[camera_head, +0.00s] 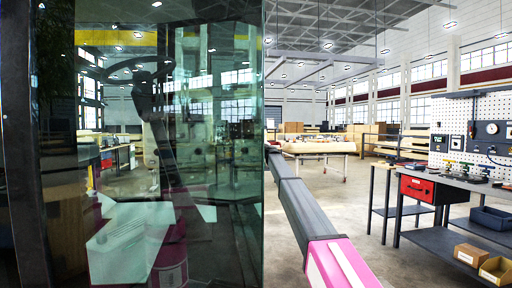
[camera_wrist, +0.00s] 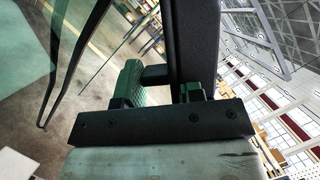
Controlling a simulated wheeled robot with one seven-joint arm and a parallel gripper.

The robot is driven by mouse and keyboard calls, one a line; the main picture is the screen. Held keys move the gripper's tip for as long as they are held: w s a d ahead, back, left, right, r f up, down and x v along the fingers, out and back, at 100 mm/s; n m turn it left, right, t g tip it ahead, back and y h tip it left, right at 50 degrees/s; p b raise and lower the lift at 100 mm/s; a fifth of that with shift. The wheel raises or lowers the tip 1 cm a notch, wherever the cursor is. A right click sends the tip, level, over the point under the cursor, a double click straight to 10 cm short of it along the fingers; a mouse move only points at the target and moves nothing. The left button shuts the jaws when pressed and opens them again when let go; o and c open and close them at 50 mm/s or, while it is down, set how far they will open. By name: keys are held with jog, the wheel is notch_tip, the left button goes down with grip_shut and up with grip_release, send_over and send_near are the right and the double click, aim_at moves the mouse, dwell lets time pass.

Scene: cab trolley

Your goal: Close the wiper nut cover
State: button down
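In the wrist view my gripper (camera_wrist: 160,88) shows a dark bolted bar and green finger parts that stand apart. A thick black upright part (camera_wrist: 196,40) crosses the right finger, and a small black block (camera_wrist: 156,74) sticks out from it between the fingers. I cannot tell whether the fingers touch it or whether it is the wiper nut cover. A thin black bent rod (camera_wrist: 53,85), perhaps the wiper, shows at the left. In the head view I cannot make out the cover or my gripper. My grey and pink arm (camera_head: 306,212) reaches away beside the glass.
The cab's tinted glass panel (camera_head: 220,110) fills the left of the head view, with a dark frame post (camera_head: 15,150) at its left edge. A workbench (camera_head: 458,185) with a red drawer (camera_head: 417,189) stands at the right. Open floor lies between the cab and the bench.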

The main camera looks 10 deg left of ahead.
jog(key=shift+d+n, duration=0.1)
jog(key=shift+n, duration=0.2)
dwell(0.4)
notch_tip(320, 180, up, 13)
jog(key=d+n+g+h, duration=0.1)
jog(key=n+g+h, duration=0.3)
jog(key=n, duration=1.4)
jog(key=h, duration=0.2)
jog(key=shift+w+d+r+h, duration=0.15)
jog(key=shift+r+h, duration=0.05)
jog(key=shift+h, duration=0.2)
jog(key=shift+a+r, duration=0.3)
jog(key=c, duration=0.9)
grip_release()
